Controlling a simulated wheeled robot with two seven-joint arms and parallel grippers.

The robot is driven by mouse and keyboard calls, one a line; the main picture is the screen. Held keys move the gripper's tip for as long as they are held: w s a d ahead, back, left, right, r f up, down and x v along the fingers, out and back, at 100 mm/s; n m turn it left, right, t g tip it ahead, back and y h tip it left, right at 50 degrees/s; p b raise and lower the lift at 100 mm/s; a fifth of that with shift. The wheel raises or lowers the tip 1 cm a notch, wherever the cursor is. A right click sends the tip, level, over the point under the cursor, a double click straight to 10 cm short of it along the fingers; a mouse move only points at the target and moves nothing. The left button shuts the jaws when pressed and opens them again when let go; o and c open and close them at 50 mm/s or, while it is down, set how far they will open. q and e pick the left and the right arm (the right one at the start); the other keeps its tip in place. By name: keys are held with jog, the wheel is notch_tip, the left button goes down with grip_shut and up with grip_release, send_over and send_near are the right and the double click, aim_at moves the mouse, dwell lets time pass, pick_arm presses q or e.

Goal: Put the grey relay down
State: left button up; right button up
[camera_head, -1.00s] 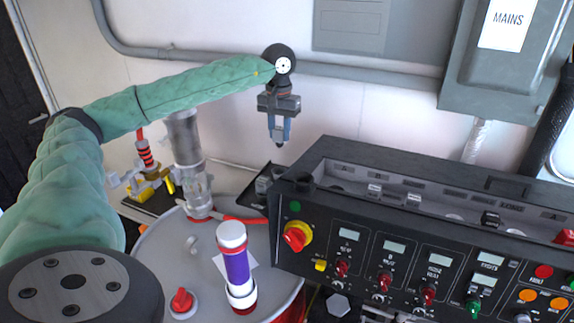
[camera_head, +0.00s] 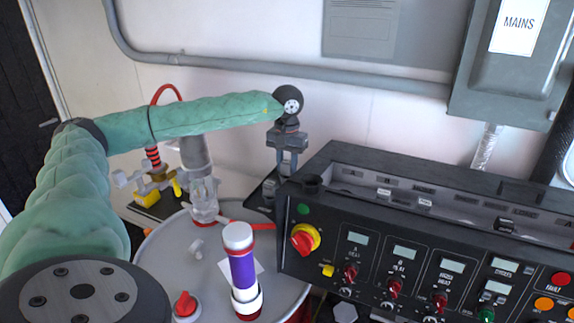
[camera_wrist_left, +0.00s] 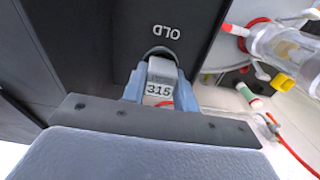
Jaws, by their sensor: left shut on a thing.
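My left gripper (camera_head: 287,168) is shut on the grey relay, just behind the black console's left end. The grey relay (camera_wrist_left: 159,86) shows between the fingers in the left wrist view, with a white label reading "315". In the head view the relay is hard to make out. Below the gripper is a black tray (camera_head: 257,196). In the left wrist view a dark surface marked "OLD" (camera_wrist_left: 166,32) lies just beyond the relay. I cannot tell whether the relay touches it. My right gripper is not in view.
The black console (camera_head: 330,240) with knobs and displays stands right of the tray. A clear cylinder (camera_head: 202,195) and a grey drum top (camera_head: 165,245) are to the left. A purple-and-white cylinder (camera_head: 243,272) stands on the drum. The wall is behind.

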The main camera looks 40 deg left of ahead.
aim_at(287, 162)
pick_arm(q)
jog(key=o, duration=1)
jog(key=shift+r, duration=0.1)
jog(key=shift+c, duration=0.2)
jog(key=shift+r, duration=0.5)
notch_tip(287, 162, up, 11)
jog(key=p, duration=0.3)
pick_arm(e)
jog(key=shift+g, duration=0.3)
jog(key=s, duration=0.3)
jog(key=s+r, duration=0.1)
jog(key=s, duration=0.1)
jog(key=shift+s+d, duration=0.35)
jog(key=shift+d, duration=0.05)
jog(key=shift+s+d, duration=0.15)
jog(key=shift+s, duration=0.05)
